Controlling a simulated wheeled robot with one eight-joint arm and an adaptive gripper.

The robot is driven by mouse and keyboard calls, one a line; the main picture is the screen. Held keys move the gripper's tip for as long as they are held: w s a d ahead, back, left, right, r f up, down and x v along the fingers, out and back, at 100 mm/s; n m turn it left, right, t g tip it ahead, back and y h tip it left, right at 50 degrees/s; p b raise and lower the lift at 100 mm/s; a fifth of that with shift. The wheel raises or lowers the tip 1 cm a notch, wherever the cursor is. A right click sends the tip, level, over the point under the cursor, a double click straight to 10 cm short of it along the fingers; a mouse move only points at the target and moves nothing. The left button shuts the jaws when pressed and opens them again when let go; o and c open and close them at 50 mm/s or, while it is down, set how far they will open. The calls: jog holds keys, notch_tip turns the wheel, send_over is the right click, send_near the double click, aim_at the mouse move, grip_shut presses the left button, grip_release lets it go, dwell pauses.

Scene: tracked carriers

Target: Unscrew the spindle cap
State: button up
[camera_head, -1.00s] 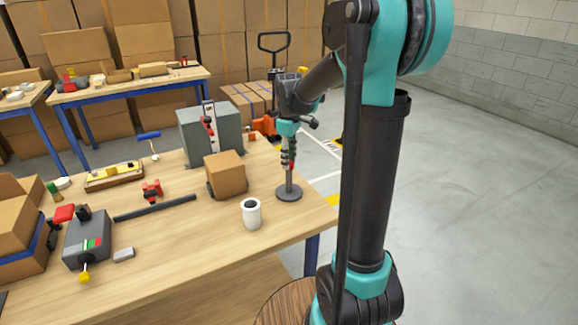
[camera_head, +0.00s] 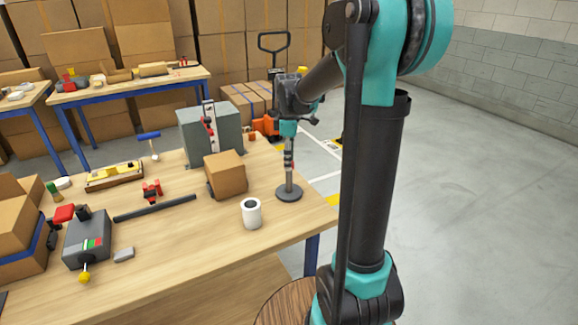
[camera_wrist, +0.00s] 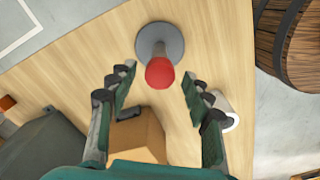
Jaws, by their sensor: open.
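The spindle is a thin grey post (camera_head: 289,175) upright on a round grey base (camera_head: 289,194) at the bench's right end. Its red cap (camera_wrist: 160,73) shows from above in the wrist view, with the base (camera_wrist: 160,40) behind it. My gripper (camera_head: 289,158) is over the spindle top in the head view, pointing down. In the wrist view its fingers (camera_wrist: 158,76) are spread, one each side of the cap, with gaps on both sides. In the head view the fingers hide the cap.
A cardboard box (camera_head: 226,176) and a white cup (camera_head: 251,214) stand close to the spindle. A grey block-shaped fixture (camera_head: 190,130) is behind the box. A wooden barrel (camera_wrist: 285,40) stands beyond the bench edge.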

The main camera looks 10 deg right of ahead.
jog(key=m, duration=2.9)
